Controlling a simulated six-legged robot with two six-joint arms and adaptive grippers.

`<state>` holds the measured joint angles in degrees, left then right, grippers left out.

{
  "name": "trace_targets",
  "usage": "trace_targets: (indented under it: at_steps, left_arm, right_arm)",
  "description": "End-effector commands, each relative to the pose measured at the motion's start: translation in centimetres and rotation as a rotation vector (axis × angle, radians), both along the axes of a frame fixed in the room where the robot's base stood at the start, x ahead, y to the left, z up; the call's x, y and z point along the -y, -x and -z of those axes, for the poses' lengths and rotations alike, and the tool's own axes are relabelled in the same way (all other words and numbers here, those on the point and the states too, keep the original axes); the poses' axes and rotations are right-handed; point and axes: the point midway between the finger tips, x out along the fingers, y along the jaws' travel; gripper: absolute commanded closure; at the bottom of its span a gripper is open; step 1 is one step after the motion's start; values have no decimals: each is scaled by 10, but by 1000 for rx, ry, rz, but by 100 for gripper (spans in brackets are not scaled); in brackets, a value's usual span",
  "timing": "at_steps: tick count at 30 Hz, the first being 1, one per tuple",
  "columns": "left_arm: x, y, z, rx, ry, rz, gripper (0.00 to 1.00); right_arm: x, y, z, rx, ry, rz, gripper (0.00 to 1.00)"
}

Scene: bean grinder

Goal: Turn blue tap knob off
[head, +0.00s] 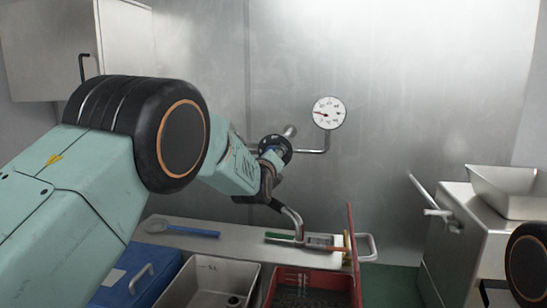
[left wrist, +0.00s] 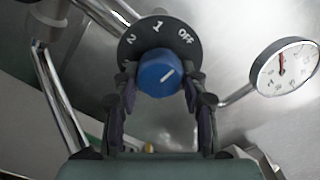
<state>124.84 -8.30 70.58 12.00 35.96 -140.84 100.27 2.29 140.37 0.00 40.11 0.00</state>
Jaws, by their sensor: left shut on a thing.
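The blue tap knob (left wrist: 159,73) sits in front of a round black dial plate (left wrist: 158,38) marked 2, 1 and OFF. My right gripper is out of view.
A pressure gauge (head: 328,113) on a pipe stands just right of the tap. A shelf below holds a blue-handled tool (head: 182,229). A red crate (head: 270,290), metal sink (head: 252,281) and blue box (head: 168,262) lie beneath. A steel machine (head: 452,235) stands right.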

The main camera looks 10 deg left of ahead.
Motion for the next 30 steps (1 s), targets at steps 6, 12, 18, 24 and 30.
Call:
trace_targets:
  at_steps: [6, 12, 18, 24, 30]
  left_arm:
    - [0, -1, -9, 18, -2, 0, 88]
    - [0, -1, -8, 16, -1, 0, 47]
    - [0, -1, -4, 8, -1, 0, 34]
    - [0, 0, -2, 4, 0, 0, 34]
    - [0, 6, -1, 3, -1, 0, 34]
  right_arm:
    - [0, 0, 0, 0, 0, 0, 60]
    - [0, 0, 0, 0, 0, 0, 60]
    - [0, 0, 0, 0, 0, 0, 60]
    - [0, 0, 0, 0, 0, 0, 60]
    - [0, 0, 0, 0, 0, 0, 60]
